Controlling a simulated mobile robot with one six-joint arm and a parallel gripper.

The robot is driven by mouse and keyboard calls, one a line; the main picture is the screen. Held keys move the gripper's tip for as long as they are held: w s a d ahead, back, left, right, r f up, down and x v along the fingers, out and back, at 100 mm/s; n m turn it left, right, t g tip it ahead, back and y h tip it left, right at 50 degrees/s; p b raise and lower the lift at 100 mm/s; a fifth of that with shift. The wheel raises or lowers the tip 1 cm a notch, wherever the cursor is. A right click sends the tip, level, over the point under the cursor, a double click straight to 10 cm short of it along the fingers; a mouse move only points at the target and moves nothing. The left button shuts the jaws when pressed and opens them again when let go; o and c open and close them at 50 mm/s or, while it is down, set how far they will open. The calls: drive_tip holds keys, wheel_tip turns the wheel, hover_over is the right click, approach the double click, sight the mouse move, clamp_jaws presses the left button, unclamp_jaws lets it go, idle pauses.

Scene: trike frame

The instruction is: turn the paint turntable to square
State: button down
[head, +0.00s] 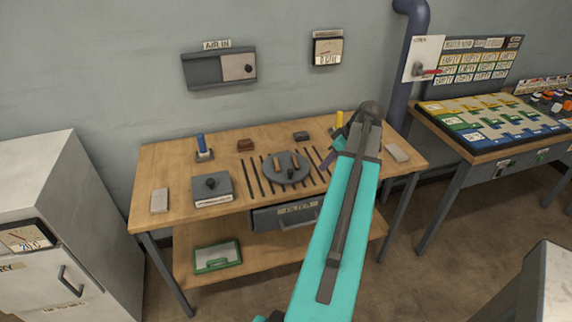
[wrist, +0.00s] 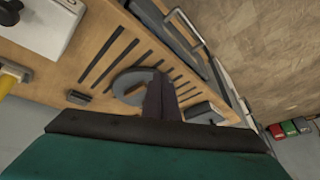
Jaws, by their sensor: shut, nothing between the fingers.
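The paint turntable (head: 281,178) is a round grey disc on the wooden bench. In the wrist view the turntable (wrist: 125,80) is partly hidden behind my fingers. My gripper (head: 325,164) is at the right of the turntable in the head view, its dark fingers pointing down towards the bench. In the wrist view my gripper (wrist: 159,82) is shut and empty, and its fingers overlap the disc's edge. I cannot tell whether they touch it.
Dark slots (head: 254,176) run in the bench on both sides of the turntable. A grey box with a black knob (head: 211,188), a blue-handled item (head: 202,146) and a brown block (head: 245,145) stand to the left. A drawer (head: 285,217) hangs under the front edge.

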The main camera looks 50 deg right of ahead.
drive_tip(key=w+r+n+g, duration=0.1)
drive_tip(key=w+r+n, duration=0.25)
drive_tip(key=w, duration=0.35)
drive_tip(key=r+n+g+p, duration=0.1)
drive_tip(key=n+p, duration=0.1)
hover_over(286, 178)
drive_tip(key=w, duration=0.1)
drive_tip(key=shift+a+r+y, duration=0.1)
drive_tip(key=shift+a+y, duration=0.1)
drive_tip(key=shift+y, duration=0.1)
drive_tip(key=shift+p+x, duration=1.2)
drive_tip(key=shift+x, duration=3.4)
drive_tip(key=shift+s+d+f+p, duration=0.2)
drive_tip(key=shift+s+d+p, duration=0.35)
drive_tip(key=shift+s, duration=0.25)
drive_tip(key=shift+s+d+f+p, duration=0.2)
drive_tip(key=shift+s+d+p, duration=0.3)
drive_tip(key=shift+s, duration=0.25)
